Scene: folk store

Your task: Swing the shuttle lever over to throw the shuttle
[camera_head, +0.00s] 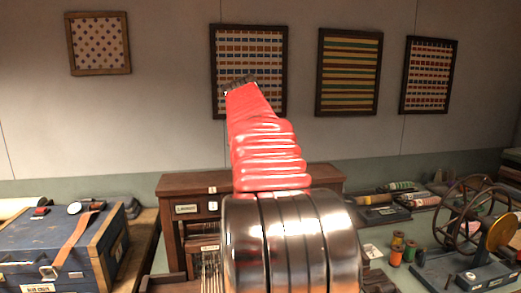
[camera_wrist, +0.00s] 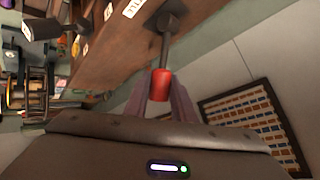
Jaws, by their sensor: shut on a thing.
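The shuttle lever (camera_wrist: 164,48) shows in the wrist view as a grey metal rod with a red knob (camera_wrist: 162,84) at its near end. Its far end meets a dark mounting plate (camera_wrist: 178,14) on a brown wooden body. My gripper (camera_wrist: 160,95) is shut on the red knob, with one finger on each side. In the head view the wooden loom (camera_head: 178,185), with pale threads below its top beam, stands behind my arm. My red and chrome arm covers its middle. The lever and my gripper's fingers cannot be made out in the head view.
A blue trunk (camera_head: 50,250) with an orange strap stands at left. At right, a spinning wheel (camera_head: 470,225) and several thread spools (camera_head: 396,250) are on the green bench. Framed textiles (camera_head: 349,72) hang on the wall behind.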

